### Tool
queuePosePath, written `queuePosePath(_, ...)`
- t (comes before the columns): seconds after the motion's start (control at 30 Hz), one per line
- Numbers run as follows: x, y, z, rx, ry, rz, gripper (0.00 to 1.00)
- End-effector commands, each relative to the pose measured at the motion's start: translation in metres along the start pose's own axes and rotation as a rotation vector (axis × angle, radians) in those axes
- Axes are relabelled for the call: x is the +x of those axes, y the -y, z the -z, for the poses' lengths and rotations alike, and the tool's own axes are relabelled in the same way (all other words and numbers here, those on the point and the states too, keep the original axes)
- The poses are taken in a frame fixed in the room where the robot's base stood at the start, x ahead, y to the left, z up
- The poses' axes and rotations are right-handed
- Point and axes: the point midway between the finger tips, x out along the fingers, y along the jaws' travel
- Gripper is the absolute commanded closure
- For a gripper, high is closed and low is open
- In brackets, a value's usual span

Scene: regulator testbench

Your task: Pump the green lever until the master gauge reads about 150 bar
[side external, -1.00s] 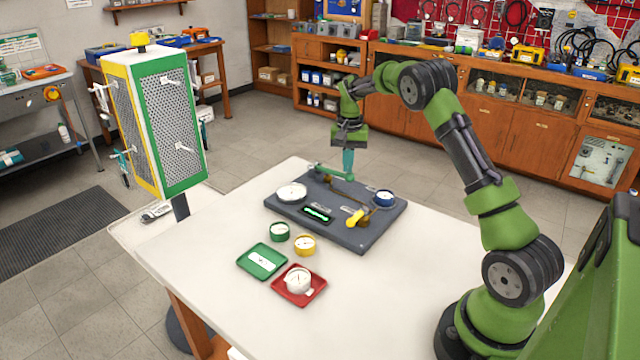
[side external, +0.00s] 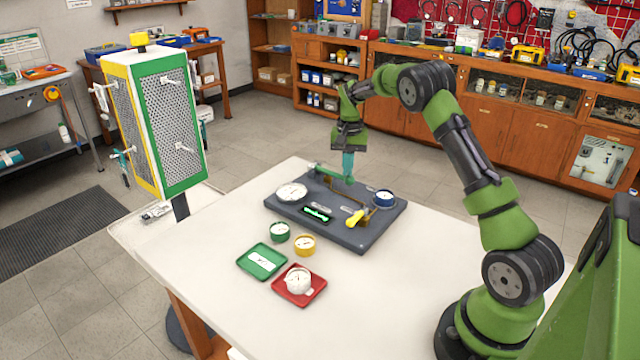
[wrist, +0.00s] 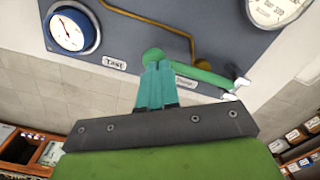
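The green lever (wrist: 205,76) is on the dark grey bench plate (side external: 350,233), with its round knob (wrist: 153,56) at the free end. It also shows along the back edge of the plate in the side view (side external: 328,171). My gripper (wrist: 156,70) has its teal fingers together, with the tips at the knob. They touch or nearly touch it; I cannot tell whether they clasp it. The large white gauge (side external: 292,192) is on the plate's left and partly shows in the wrist view (wrist: 275,8); its reading is too small to tell. A green-lit display (side external: 316,215) is illegible.
A blue gauge (side external: 384,198) labelled TEST and a yellow handle (side external: 355,218) are on the plate's right. Loose green (side external: 280,231) and yellow (side external: 305,244) gauges stand in front, near a green tray (side external: 247,270) and a red tray (side external: 318,283). The table's front right is clear.

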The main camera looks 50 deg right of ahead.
Motion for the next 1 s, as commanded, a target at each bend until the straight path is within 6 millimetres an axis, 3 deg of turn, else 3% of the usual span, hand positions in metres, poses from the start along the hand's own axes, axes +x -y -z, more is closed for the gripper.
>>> queuePosePath(0.37,0.002,0.001,-0.001,-0.001,0.001,0.001,1.00)
queuePosePath(1.0,-0.043,0.000,0.000,-0.001,0.000,-0.001,1.00)
